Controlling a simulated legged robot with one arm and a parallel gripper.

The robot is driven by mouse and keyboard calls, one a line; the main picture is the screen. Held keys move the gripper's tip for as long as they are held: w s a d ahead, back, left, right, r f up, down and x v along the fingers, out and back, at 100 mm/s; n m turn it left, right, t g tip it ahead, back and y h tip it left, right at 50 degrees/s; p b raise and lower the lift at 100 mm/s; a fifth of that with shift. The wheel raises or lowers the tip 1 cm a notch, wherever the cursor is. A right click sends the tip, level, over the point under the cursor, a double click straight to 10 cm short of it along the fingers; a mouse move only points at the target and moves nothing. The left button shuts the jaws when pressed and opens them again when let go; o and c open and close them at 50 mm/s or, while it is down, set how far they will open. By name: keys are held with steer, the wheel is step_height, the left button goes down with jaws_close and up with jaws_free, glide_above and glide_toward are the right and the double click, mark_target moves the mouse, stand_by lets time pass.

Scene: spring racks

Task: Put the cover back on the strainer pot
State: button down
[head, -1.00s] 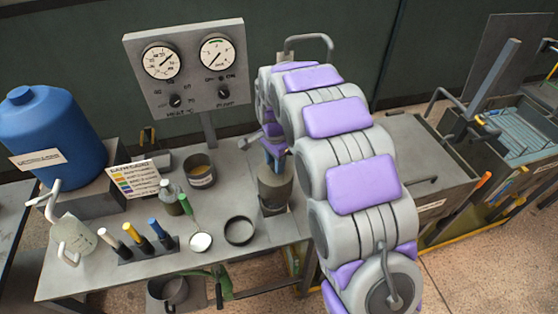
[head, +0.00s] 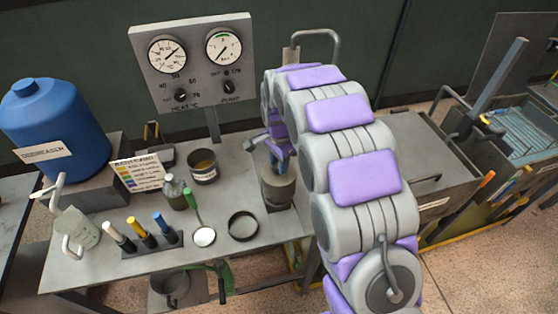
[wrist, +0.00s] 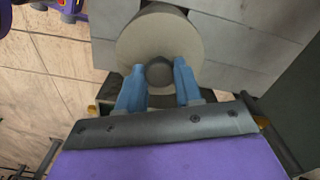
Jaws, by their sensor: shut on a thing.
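The strainer pot (head: 277,198) is a grey-brown cylinder near the right end of the bench in the head view. My gripper (head: 279,160) is directly above it, pointing down. In the wrist view, the blue fingers of my gripper (wrist: 159,80) are shut on the dark round knob of the cover (wrist: 160,45), a pale grey-tan disc. The cover is over or on the pot. I cannot tell whether it touches the rim all round, and it hides the pot's opening.
A dark ring (head: 243,226) and a green-handled tool with a white round end (head: 204,237) lie left of the pot. A labelled cup (head: 203,167) stands behind them. The gauge panel (head: 195,62) rises at the back. A metal tank (head: 425,150) stands right.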

mark_target(279, 177)
steer(key=shift+d+f, duration=0.3)
steer(key=shift+d, duration=0.55)
steer(key=shift+a+f, duration=0.55)
steer(key=shift+a, duration=0.1)
steer(key=shift+d+f, duration=0.4)
steer(key=shift+d, duration=0.1)
steer(key=shift+f, duration=0.15)
steer(key=shift+a+f, duration=0.4)
steer(key=shift+d+f, duration=0.1)
steer(key=shift+f, duration=0.05)
steer(key=shift+d+f, duration=0.1)
steer(key=shift+r, duration=0.2)
